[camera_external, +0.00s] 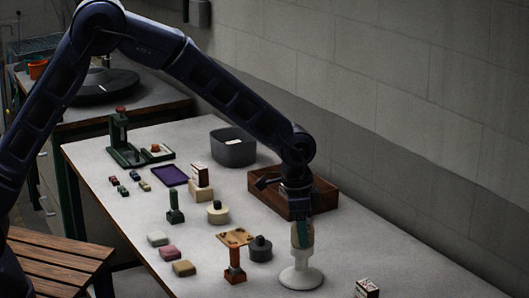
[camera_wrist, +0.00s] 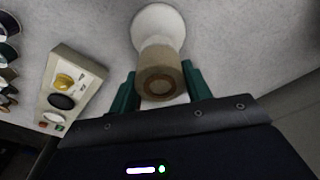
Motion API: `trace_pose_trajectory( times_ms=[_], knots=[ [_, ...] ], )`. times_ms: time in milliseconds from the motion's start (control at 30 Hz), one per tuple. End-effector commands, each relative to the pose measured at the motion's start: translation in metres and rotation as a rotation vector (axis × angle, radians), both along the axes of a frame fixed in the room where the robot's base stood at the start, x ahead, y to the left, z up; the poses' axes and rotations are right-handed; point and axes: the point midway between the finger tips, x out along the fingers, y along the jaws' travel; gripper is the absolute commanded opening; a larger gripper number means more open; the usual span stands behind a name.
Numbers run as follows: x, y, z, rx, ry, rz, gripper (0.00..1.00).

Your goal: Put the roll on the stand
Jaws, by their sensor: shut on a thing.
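The roll (camera_external: 302,236) is a short tan cylinder, held upright between the green fingers of my gripper (camera_external: 302,232). In the wrist view, its round end with a brown ring (camera_wrist: 159,86) faces the camera, between the two fingers (camera_wrist: 160,90). The white stand (camera_external: 300,277) has a wide round base and a narrower stem, directly below the roll. Its base also shows in the wrist view (camera_wrist: 158,20) beyond the roll. The roll's lower end is at the top of the stem. I cannot tell whether it rests on the stem or is slightly above it.
A brown wooden box (camera_external: 325,197) is behind my gripper. A small printed box (camera_external: 366,289) lies at front right.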

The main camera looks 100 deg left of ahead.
Motion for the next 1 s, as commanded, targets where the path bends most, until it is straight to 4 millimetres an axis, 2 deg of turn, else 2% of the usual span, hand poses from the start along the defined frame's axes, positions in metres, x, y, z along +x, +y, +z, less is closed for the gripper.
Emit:
trace_pose_trajectory(
  times_ms=[367, 400, 467, 500, 833, 1000],
  knots=[
    [0.000, 0.000, -0.003, 0.001, -0.001, 0.000, 0.26],
    [0.000, 0.000, -0.002, 0.001, -0.002, 0.000, 0.56],
    [0.000, 0.000, -0.002, 0.001, -0.002, 0.000, 0.68],
    [0.000, 0.000, -0.002, 0.001, -0.002, 0.000, 0.70],
    [0.000, 0.000, 0.001, 0.001, -0.002, 0.000, 0.70],
    [-0.001, 0.000, 0.021, 0.003, -0.005, 0.000, 0.70]
  ],
)
